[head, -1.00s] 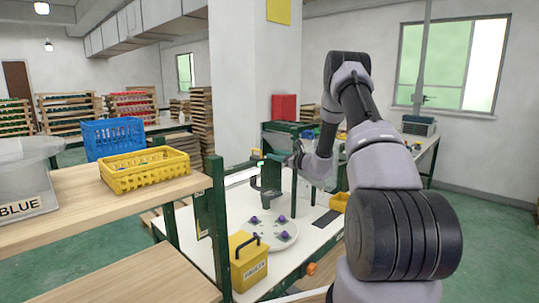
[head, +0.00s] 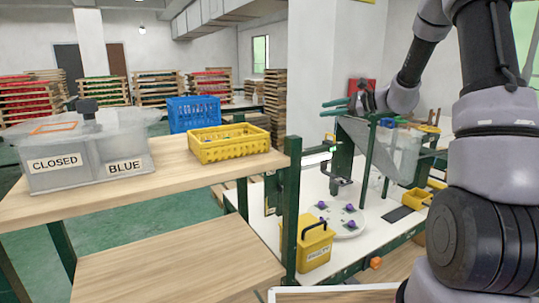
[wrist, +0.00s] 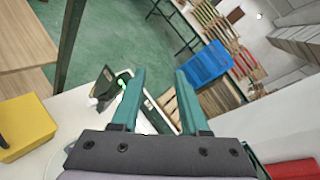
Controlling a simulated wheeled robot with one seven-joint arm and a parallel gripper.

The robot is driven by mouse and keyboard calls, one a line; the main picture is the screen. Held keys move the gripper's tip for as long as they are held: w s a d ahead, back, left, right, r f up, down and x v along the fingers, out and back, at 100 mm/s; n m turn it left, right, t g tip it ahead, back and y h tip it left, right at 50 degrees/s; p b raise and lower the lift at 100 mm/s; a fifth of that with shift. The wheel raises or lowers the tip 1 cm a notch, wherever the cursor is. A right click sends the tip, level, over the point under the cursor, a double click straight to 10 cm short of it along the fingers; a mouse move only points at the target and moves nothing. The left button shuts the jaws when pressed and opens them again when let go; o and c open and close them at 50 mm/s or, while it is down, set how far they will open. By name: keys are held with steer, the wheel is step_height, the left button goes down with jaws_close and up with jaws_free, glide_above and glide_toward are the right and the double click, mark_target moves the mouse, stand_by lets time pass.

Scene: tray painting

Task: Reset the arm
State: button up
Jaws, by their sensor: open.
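My gripper (head: 325,108) is raised above the white work table (head: 318,183) in the head view, with its green fingers pointing left. In the wrist view my gripper (wrist: 160,76) is open, and nothing is between its two green fingers. My arm comes in from the right side of the head view and bends down to the gripper. A round white plate with purple pieces (head: 349,223) lies on the table below the gripper. A dark green stand (head: 342,165) is behind the plate.
A yellow lidded box (head: 314,246) stands at the table's near left. A grey hopper-like container (head: 395,150) is below the arm.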

steer(key=s+a+r+n+g+h, duration=0.2)
steer(key=s+r+n, duration=0.15)
steer(key=s, duration=0.65)
steer(key=s+a+r+n+g+h, duration=0.2)
steer(key=s+r+n, duration=0.15)
steer(key=s, duration=0.55)
steer(key=s+d+n+t+h, duration=0.1)
steer(key=s+d+n+h, duration=0.1)
steer(key=s, duration=0.3)
steer(key=s+d+r+n+t+h, duration=0.1)
steer(key=s+d+n+h, duration=0.1)
steer(key=s, duration=0.4)
steer(key=s+d+n+t+h, duration=0.1)
steer(key=s+d+n+h, duration=0.1)
steer(key=s, duration=0.4)
steer(key=shift+d+r+n+h, duration=0.15)
steer(key=shift+d+n+h, duration=0.15)
steer(key=shift+d, duration=0.55)
steer(key=shift+w, duration=0.1)
